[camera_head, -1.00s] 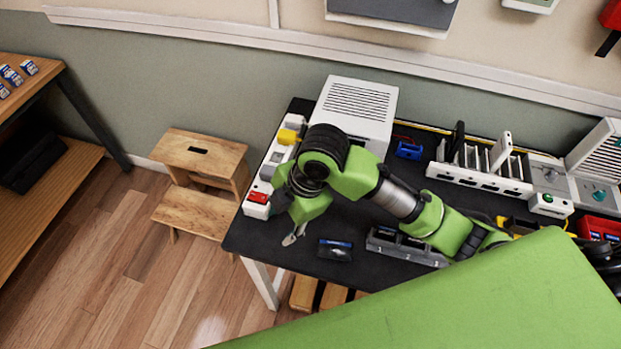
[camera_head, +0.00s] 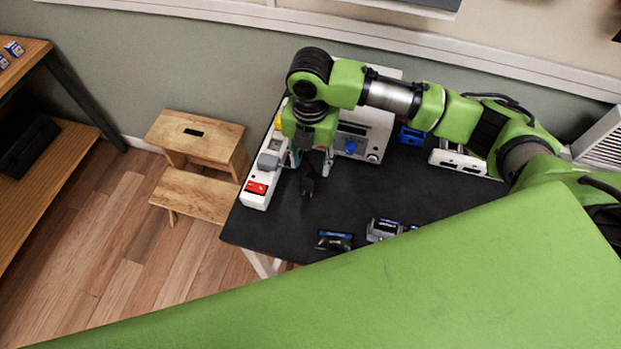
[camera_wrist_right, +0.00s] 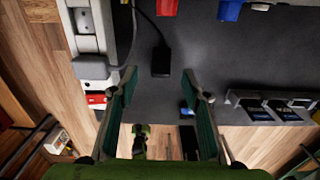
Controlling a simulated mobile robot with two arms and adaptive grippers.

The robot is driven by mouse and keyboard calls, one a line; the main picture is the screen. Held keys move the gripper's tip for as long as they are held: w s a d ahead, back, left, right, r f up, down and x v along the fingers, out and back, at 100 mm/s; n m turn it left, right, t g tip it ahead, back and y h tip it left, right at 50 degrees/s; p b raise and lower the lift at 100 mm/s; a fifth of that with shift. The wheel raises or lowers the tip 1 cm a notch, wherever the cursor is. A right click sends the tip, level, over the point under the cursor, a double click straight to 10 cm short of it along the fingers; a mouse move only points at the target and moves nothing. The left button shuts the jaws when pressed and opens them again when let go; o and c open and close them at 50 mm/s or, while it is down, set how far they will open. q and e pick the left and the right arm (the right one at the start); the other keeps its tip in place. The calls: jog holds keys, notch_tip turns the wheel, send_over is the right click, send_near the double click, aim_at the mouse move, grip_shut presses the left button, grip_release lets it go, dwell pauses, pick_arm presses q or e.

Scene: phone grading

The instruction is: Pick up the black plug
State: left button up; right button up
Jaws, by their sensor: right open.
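The black plug (camera_head: 309,182) lies on the black table near its left end, just below my right gripper in the head view. In the right wrist view the plug (camera_wrist_right: 161,61) shows with its dark cable running up from it. My right gripper (camera_head: 311,164) points down over the table, its two fingers apart and empty. In the wrist view its green fingers (camera_wrist_right: 159,86) stand to either side of the line of the plug, with the plug just beyond the tips. I cannot tell the exact height above it. My left gripper is not in view.
A white power strip (camera_head: 256,198) with a red switch (camera_head: 257,187) runs along the left table edge. A white device with a blue knob (camera_head: 350,147) stands behind. A phone (camera_head: 335,240) lies near the front edge. The table (camera_head: 400,185) right of the plug is clear.

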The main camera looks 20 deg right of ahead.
aim_at(311, 178)
jog(key=shift+f, duration=0.75)
jog(key=f, duration=0.2)
jog(key=s+f+p, duration=0.1)
jog(key=f, duration=0.1)
jog(key=shift+a+f+p, duration=0.1)
jog(key=shift+p, duration=0.2)
jog(key=shift+w+f, duration=0.15)
jog(key=shift+f, duration=0.4)
grip_shut()
